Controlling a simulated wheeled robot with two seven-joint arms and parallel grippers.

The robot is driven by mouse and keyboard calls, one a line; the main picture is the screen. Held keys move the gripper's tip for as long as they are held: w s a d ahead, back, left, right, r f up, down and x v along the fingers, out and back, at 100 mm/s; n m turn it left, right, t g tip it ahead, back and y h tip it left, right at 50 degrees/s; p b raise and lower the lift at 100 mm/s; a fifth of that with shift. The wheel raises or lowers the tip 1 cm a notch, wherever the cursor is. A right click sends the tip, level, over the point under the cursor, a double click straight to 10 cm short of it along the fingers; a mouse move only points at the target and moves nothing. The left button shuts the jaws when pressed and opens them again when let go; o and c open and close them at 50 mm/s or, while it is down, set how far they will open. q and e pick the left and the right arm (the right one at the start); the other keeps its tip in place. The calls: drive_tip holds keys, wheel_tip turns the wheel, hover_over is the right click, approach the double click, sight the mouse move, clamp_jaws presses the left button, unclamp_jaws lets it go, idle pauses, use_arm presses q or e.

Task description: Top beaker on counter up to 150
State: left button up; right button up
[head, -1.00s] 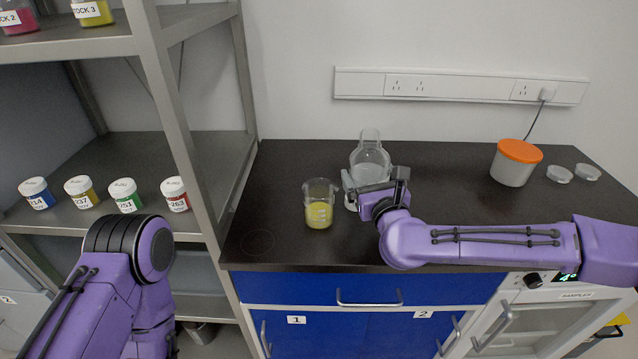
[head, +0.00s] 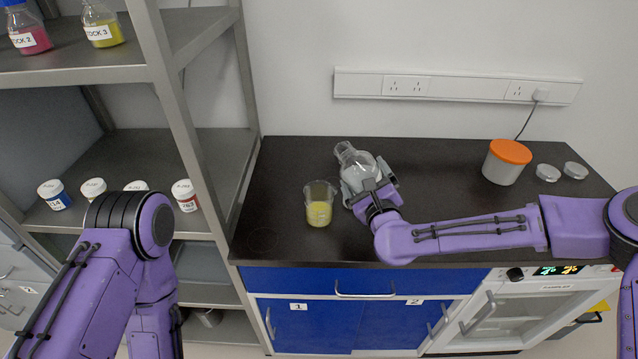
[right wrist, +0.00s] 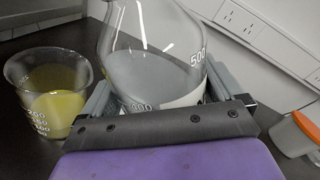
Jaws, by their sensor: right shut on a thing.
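A glass beaker (head: 319,208) with yellow liquid stands upright on the dark counter (head: 275,190). In the right wrist view the beaker (right wrist: 50,92) shows graduations, with 200 readable; the exact level is hard to tell. My right gripper (head: 370,184) is shut on a clear bottle (head: 358,163) of colourless liquid just right of the beaker. The bottle is tilted, its neck leaning up and left. In the right wrist view the bottle (right wrist: 150,60) sits between both fingers. No stream shows from its mouth. My left gripper is out of view; only my left arm shows.
A metal shelf (head: 185,100) at left holds several labelled jars, with stock bottles (head: 102,28) above. The counter left of the beaker is clear.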

drive_tip(key=shift+a+r, duration=0.1)
drive_tip(key=shift+r, duration=0.15)
drive_tip(key=shift+f+n+p, duration=0.3)
drive_tip(key=shift+f+n, duration=0.3)
drive_tip(key=shift+n, duration=0.1)
drive_tip(key=shift+w+d+f+n, duration=0.1)
drive_tip(key=shift+d+f+n, duration=0.15)
drive_tip(key=shift+f+n, duration=0.2)
drive_tip(key=shift+d+p, duration=0.1)
drive_tip(key=shift+p, duration=0.2)
drive_tip(key=shift+n, duration=0.25)
drive_tip(key=shift+d+f+n+p, duration=0.15)
drive_tip(key=shift+d+n+p, duration=0.1)
drive_tip(key=shift+n+p, duration=0.25)
drive_tip(key=shift+d, duration=0.1)
